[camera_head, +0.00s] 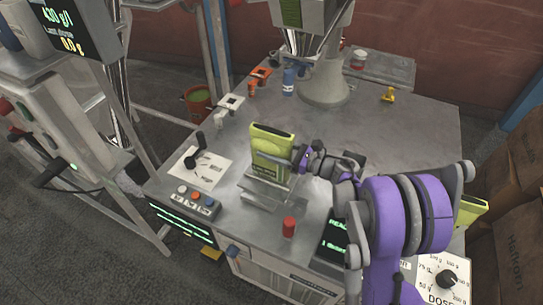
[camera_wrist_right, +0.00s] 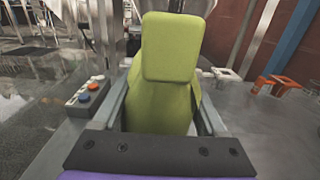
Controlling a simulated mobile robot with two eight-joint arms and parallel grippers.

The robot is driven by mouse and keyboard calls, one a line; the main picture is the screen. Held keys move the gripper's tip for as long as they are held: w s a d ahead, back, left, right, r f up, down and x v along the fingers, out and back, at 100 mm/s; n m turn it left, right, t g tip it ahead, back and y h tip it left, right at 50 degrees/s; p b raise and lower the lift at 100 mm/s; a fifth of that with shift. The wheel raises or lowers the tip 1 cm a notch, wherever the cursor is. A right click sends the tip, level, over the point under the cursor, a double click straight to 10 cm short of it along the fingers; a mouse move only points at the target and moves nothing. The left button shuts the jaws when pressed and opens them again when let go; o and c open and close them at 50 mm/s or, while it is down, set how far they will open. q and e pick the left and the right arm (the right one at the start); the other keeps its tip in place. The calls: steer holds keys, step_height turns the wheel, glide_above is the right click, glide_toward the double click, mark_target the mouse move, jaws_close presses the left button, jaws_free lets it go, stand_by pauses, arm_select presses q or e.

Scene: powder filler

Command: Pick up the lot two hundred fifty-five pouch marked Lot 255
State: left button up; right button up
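A yellow-green pouch (camera_head: 271,146) stands upright on a grey metal stand (camera_head: 262,201) near the front of the table. It has a dark band of print low on its face, too small to read as a lot number. My right gripper (camera_head: 299,158) is at the pouch's right edge. In the right wrist view the pouch (camera_wrist_right: 168,60) fills the middle, between the two grey fingers (camera_wrist_right: 165,95). The fingers are wide apart, one on each side; firm contact does not show. A second yellow-green pouch (camera_head: 470,210) is partly hidden behind my right arm. My left gripper is out of view.
A red cylinder (camera_head: 289,226) stands just right of the stand. A button box (camera_head: 195,202) and a white switch plate (camera_head: 196,167) are to its left. A round machine column (camera_head: 325,82) rises behind. The table's middle right is clear, with a small yellow part (camera_head: 388,95).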

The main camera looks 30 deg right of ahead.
jaws_close()
